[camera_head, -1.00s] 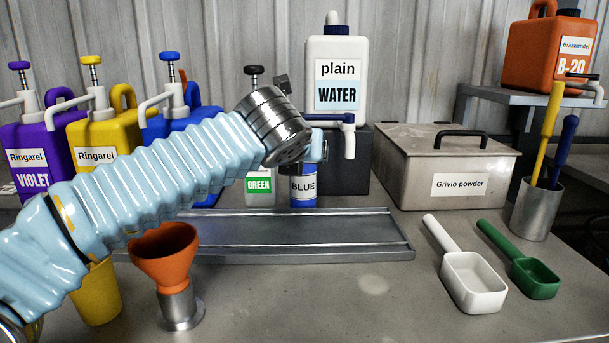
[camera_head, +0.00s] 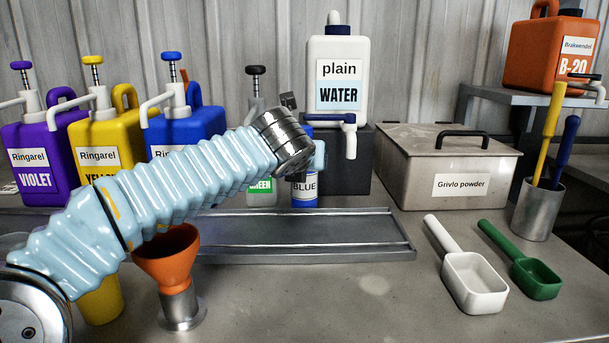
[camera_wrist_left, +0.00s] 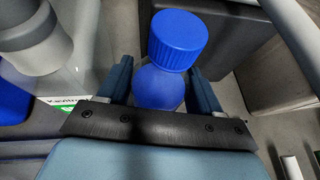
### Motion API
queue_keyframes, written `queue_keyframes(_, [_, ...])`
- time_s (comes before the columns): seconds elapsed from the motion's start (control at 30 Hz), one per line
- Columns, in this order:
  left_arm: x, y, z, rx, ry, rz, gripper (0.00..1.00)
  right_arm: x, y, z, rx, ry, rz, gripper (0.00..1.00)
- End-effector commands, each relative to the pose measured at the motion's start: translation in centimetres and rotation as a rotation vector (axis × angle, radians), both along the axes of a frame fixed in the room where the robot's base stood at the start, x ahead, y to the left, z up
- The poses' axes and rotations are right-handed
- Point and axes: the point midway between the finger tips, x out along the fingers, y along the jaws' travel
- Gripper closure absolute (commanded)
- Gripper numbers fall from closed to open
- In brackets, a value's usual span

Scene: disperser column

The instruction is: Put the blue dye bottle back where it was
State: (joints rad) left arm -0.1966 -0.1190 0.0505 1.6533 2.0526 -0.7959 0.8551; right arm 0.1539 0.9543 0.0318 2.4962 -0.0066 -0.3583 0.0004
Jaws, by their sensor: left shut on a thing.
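The blue dye bottle (camera_head: 304,191), with its "BLUE" label facing me, is upright behind the metal tray and beside the green-labelled bottle (camera_head: 262,193). In the left wrist view its blue cap (camera_wrist_left: 178,40) and round shoulder sit between my two fingers. My left gripper (camera_wrist_left: 160,88) is shut on the bottle below the cap. In the head view my wrist covers part of the gripper and the bottle's top. The bottle's base is at or close to the table; I cannot tell whether it touches. My right gripper is not in view.
The black stand (camera_head: 345,175) under the plain water container (camera_head: 338,75) is close on the bottle's right. The blue jug (camera_head: 184,130) is to the left. The metal tray (camera_head: 300,250) lies in front, with an orange funnel (camera_head: 166,255) at its left.

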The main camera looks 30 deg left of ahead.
Motion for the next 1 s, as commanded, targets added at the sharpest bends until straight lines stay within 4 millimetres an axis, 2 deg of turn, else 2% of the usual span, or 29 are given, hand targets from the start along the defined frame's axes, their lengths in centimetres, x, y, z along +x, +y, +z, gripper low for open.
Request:
queue_keyframes(0.77, [-0.3,-0.2,1.6,0.0,-0.003,0.003,0.83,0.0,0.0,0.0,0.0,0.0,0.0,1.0])
queue_keyframes(1.0, [-0.2,-0.3,1.6,0.001,-0.002,0.002,0.83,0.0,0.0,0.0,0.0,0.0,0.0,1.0])
